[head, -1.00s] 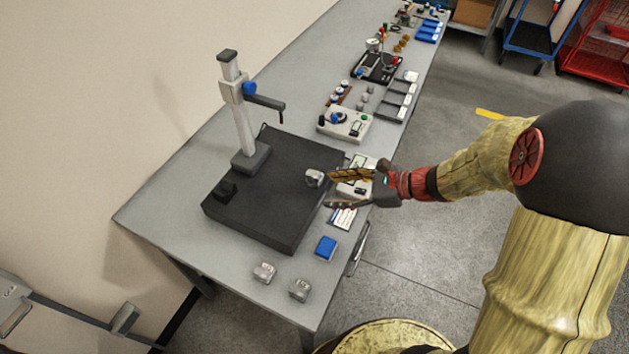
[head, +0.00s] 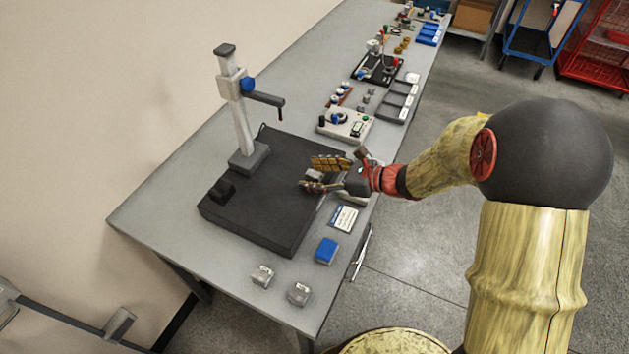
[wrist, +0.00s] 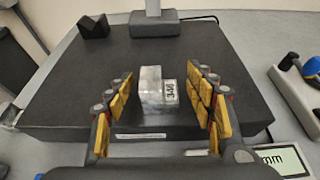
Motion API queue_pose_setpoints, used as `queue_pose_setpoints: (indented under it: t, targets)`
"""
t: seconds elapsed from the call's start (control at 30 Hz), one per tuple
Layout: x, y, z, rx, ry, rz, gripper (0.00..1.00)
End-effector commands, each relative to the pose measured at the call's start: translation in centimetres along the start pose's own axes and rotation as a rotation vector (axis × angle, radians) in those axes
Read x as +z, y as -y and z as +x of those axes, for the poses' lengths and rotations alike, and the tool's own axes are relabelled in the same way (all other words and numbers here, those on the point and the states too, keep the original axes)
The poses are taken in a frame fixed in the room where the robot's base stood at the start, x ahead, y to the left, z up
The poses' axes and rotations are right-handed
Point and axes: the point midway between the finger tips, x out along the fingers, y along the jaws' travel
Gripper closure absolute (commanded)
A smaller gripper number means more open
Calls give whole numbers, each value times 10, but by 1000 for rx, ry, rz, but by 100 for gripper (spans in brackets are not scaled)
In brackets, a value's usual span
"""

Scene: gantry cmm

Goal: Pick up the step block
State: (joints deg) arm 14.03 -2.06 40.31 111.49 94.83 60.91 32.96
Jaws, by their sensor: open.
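In the head view the step block (head: 314,175) is partly hidden by the fingers. My gripper (wrist: 166,95) is open, with its yellow-padded fingers on either side of the block. Gaps show between the block and both fingers. In the head view my gripper (head: 318,175) reaches in over the plate's right edge.
A height stand (head: 240,120) rises at the plate's back, with a black V-shaped block (head: 221,191) nearby. Two metal blocks (head: 262,276) (head: 298,293) and a blue block (head: 326,250) lie at the table's near end. A grey instrument (head: 345,125) stands beyond my gripper.

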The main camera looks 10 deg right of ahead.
Motion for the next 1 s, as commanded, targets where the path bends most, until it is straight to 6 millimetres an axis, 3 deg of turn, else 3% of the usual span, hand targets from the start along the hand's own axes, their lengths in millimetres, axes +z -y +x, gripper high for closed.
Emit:
queue_pose_setpoints:
  t: [0.2,1.0]
  targets:
    - [1,0,0,0,0,0,45]
    - [1,0,0,0,0,0,91]
